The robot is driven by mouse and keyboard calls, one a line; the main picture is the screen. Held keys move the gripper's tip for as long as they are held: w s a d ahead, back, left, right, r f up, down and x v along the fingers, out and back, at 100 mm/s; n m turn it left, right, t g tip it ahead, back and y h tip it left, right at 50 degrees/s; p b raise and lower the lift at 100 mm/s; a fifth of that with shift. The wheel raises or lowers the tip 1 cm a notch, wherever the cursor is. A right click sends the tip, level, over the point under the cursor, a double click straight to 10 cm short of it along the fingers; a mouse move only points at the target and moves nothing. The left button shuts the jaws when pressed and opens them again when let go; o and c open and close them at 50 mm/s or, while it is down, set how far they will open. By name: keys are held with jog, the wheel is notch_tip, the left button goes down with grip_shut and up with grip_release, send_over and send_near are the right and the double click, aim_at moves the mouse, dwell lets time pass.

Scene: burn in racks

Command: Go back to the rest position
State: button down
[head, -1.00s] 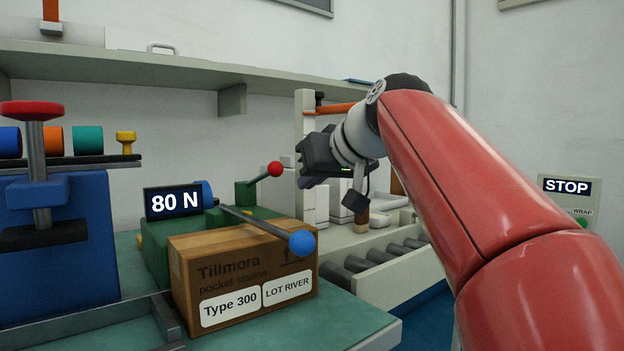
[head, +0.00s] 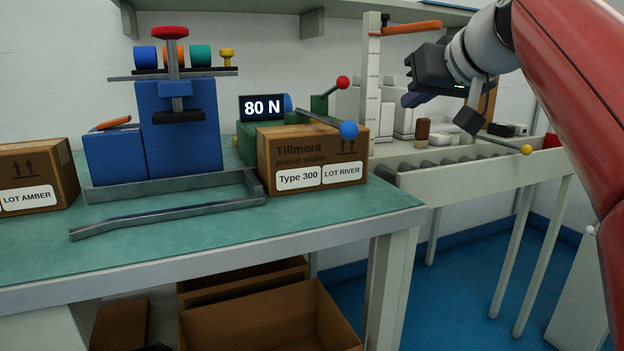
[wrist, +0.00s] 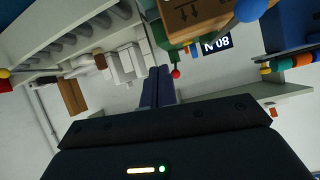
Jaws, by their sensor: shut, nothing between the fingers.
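My gripper (head: 410,98) is at the upper right of the head view, held in the air in front of the wall and above the roller conveyor. In the wrist view its two dark fingers (wrist: 158,87) lie together, shut, with nothing between them. My red arm reaches in from the right edge of the head view. No object is touching the gripper.
A green-topped bench (head: 330,222) carries a Tillmora box (head: 268,160), an 80 N display (head: 262,107), a blue press (head: 180,130) and a LOT AMBER box (head: 60,165). A roller conveyor (head: 480,172) stands at the right. Open cartons (head: 270,325) sit below the bench.

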jog(key=s+f+m+g+h+p, duration=0.1)
jog(key=s+f+g+h+p, duration=0.1)
jog(key=s+f, duration=0.9)
jog(key=s+f+m+g+h+p, duration=0.1)
jog(key=s+f+g+h+p, duration=0.1)
jog(key=s+f+g+p, duration=0.2)
jog(key=s+f+p, duration=0.1)
jog(key=s+f, duration=0.3)
jog(key=f, duration=0.2)
jog(key=s+f+p, duration=0.2)
jog(key=s+f, duration=0.2)
jog(key=f, duration=0.3)
jog(key=shift+a+f, duration=0.3)
jog(key=shift+a, duration=0.05)
jog(key=shift+s, duration=0.1)
dwell(1.7)
